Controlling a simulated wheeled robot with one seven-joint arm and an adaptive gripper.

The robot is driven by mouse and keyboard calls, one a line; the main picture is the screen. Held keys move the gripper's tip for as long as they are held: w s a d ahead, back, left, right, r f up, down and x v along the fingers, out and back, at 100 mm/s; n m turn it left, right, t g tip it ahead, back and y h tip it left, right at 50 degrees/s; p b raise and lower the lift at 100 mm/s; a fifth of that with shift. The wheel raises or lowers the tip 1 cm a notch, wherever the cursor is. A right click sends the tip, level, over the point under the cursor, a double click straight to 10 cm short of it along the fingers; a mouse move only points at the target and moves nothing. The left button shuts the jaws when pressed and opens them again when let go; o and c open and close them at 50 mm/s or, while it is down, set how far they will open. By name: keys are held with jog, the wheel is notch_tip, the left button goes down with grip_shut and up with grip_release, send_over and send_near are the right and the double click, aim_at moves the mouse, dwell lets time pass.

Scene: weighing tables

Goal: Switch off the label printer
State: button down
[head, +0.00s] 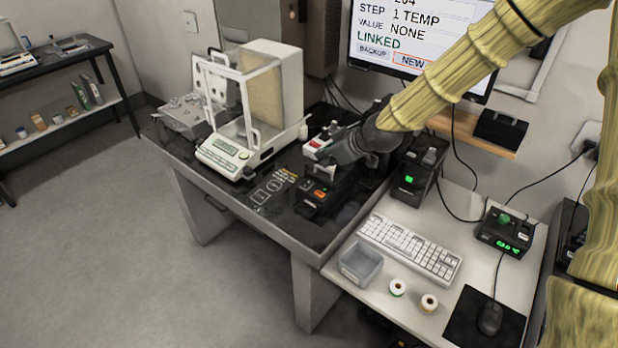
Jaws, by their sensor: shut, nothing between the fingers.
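My gripper (325,152) is dark grey and reaches in from the right at the end of my tan-sleeved arm.
A glass-sided balance (236,155) stands left of my gripper. A monitor (420,45) hangs behind my arm. On the lower right desk are a keyboard (410,248), a grey bin (360,264), two rolls, a mouse (489,318) and a green-lit device (505,233). Cables run behind.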

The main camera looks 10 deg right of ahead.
jog(key=shift+w+f, duration=0.1)
dwell(0.3)
jog(key=p, duration=0.3)
send_over(309, 183)
jog(key=shift+a+f, duration=0.2)
jog(key=shift+f, duration=3.15)
jog(key=shift+w+d+f+p, duration=0.15)
jog(key=shift+f+p, duration=0.85)
jog(key=shift+f, duration=1.05)
jog(key=shift+f, duration=0.1)
